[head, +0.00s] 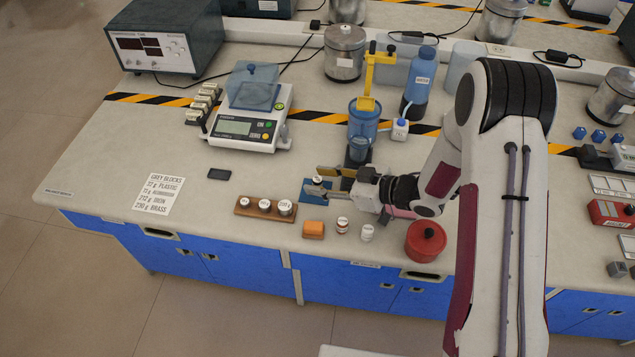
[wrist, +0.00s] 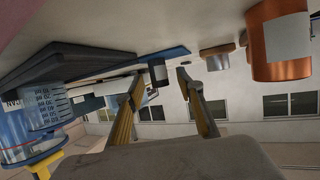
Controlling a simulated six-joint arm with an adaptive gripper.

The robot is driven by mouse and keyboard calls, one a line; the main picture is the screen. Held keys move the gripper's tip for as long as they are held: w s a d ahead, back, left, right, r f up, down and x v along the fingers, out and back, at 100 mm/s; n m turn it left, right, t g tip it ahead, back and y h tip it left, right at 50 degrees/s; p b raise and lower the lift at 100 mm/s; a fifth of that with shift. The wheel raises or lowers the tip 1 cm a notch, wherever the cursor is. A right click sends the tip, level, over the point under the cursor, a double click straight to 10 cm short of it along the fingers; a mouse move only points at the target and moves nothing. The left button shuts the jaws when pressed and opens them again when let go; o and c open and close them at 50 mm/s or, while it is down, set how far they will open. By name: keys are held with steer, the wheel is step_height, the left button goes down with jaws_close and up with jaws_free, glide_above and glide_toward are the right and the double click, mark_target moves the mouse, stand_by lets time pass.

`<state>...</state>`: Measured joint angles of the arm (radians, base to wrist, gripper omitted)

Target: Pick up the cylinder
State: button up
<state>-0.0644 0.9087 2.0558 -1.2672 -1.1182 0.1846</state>
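A small cylinder with a pale top (head: 317,180) stands on a blue pad (head: 308,198) near the front of the bench. In the wrist view, which is upside down, a small grey cylinder (wrist: 159,73) shows at the edge of the blue pad (wrist: 172,52). My gripper (head: 320,183) is low over the pad, pointing left, with one finger on each side of the cylinder. In the wrist view the fingers (wrist: 160,78) are spread, with the cylinder between or just beyond their tips. Whether they touch it is unclear.
A wooden holder with labelled weights (head: 246,210), an orange block (head: 313,229), small bottles (head: 367,233) and a red pot (head: 425,243) stand nearby. A blue graduated vessel (head: 362,130) stands close behind my gripper. A balance (head: 237,129) is further back. A copper cylinder (wrist: 282,62) shows in the wrist view.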

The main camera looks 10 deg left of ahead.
steer(key=shift+w+a+f, duration=0.15)
steer(key=shift+a+f, duration=0.1)
steer(key=shift+a, duration=0.3)
steer(key=shift+c, duration=0.3)
jaws_close()
